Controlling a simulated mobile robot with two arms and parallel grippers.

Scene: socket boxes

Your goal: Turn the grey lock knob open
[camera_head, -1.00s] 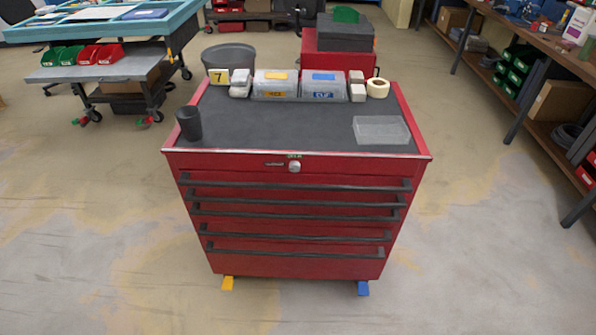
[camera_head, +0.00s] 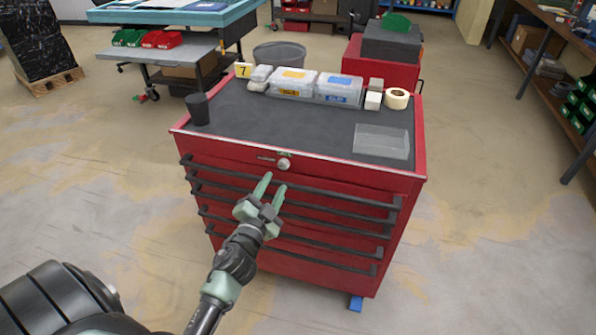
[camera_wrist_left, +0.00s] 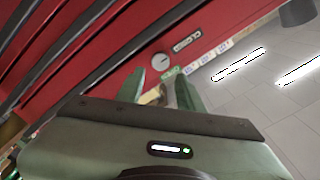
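The grey lock knob (camera_head: 284,164) is a small round knob on the top front panel of the red tool cabinet (camera_head: 300,178). A green label sits just above it. In the left wrist view the knob (camera_wrist_left: 161,61) shows ahead of the fingers, beside a small plate. My left gripper (camera_head: 270,182) is open, its two green fingers spread and pointing at the cabinet front just below the knob. The fingers also show in the left wrist view (camera_wrist_left: 160,92). They appear apart from the knob, with nothing between them. My right gripper is not in view.
Black drawer handles (camera_head: 300,193) stick out below the knob. On the cabinet top stand a black cup (camera_head: 198,109), clear bins (camera_head: 293,83), a tape roll (camera_head: 396,98) and a clear tray (camera_head: 381,141). The floor around the cabinet front is clear.

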